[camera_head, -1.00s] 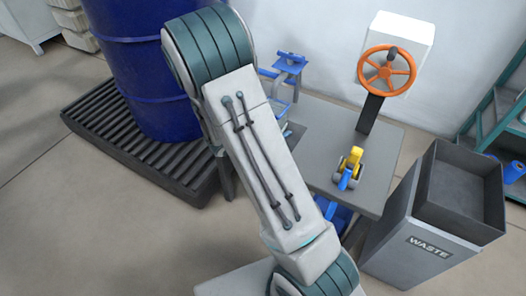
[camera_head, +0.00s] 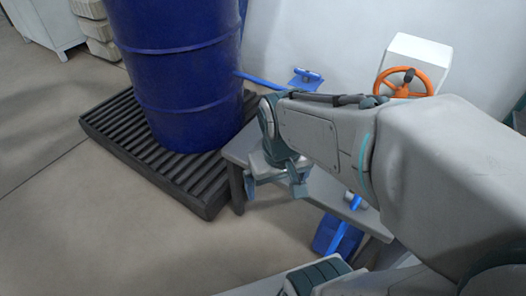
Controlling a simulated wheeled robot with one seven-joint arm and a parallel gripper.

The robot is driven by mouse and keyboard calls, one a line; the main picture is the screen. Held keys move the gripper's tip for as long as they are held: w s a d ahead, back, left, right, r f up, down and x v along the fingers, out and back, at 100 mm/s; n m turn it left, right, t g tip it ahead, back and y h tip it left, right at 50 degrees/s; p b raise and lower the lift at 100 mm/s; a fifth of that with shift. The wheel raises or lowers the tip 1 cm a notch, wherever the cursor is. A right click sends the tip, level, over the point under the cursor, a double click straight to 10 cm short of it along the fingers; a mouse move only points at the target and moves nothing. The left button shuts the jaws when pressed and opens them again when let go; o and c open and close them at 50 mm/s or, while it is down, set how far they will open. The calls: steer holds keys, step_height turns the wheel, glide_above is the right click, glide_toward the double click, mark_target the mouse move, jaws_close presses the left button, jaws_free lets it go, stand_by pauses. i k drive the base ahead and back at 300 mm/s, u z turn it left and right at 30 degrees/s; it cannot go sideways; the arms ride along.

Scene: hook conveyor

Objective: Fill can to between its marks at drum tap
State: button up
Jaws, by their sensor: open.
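The blue drum (camera_head: 185,75) stands upright on a dark ribbed pallet (camera_head: 95,118) at the left. A blue bar (camera_head: 258,80) runs right from beside the drum to a blue fitting (camera_head: 305,79); I cannot tell whether this is the tap. My gripper (camera_head: 276,188) is open, with its fingers pointing down, at the near left part of the grey table (camera_head: 237,150). Nothing shows between its fingers. A blue object (camera_head: 336,233) is low beside the table, partly hidden by my arm; I cannot tell whether it is the can. No marks are visible.
An orange handwheel (camera_head: 425,78) on a white box (camera_head: 418,48) stands behind my arm at the right. My arm covers much of the table and the right side. The floor at the lower left is clear. A pale cabinet (camera_head: 50,25) stands at the far upper left.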

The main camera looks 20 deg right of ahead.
mark_target(307, 74)
steer(key=z, duration=0.35)
steer(key=k, duration=0.45)
steer(key=u, duration=1.05)
steer(key=i, duration=0.85)
steer(key=z, duration=1)
steer(key=i, duration=0.65)
steer(key=z, duration=0.7)
